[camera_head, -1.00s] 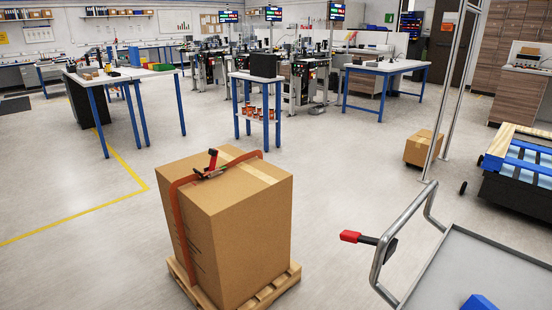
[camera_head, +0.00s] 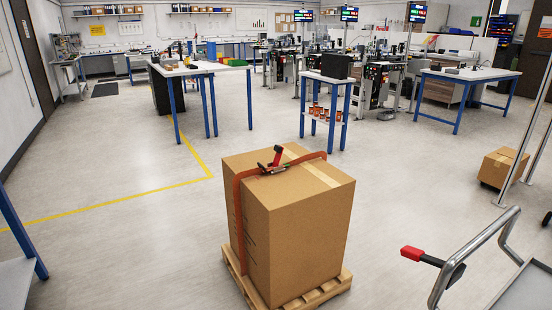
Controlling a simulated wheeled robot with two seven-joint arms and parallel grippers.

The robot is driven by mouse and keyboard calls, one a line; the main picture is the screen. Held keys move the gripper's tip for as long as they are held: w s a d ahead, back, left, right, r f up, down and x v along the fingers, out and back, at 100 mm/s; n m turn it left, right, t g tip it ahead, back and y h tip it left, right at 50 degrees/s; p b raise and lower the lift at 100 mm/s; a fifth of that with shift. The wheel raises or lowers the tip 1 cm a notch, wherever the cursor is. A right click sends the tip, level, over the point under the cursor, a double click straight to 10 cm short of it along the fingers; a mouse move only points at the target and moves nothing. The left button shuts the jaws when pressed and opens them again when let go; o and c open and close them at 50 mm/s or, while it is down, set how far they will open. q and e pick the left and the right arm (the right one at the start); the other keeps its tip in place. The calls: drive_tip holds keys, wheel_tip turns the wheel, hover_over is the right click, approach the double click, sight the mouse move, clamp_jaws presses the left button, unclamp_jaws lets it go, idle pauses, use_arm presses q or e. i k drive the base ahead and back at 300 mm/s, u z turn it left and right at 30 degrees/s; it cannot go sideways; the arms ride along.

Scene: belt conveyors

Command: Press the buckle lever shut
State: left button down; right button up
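A tall cardboard box (camera_head: 300,238) stands on a wooden pallet (camera_head: 322,295) in the lower middle of the head view. An orange strap (camera_head: 238,215) runs over its top and down its left side. Neither of my grippers is in the picture.
A smaller box (camera_head: 500,168) is on the floor at the right. A blue-legged bench (camera_head: 18,275) is at the left edge. The floor left of the pallet is clear.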

sight(278, 150)
drive_tip(key=u, duration=0.15)
drive_tip(key=i, duration=1.1)
drive_tip(key=u, duration=0.15)
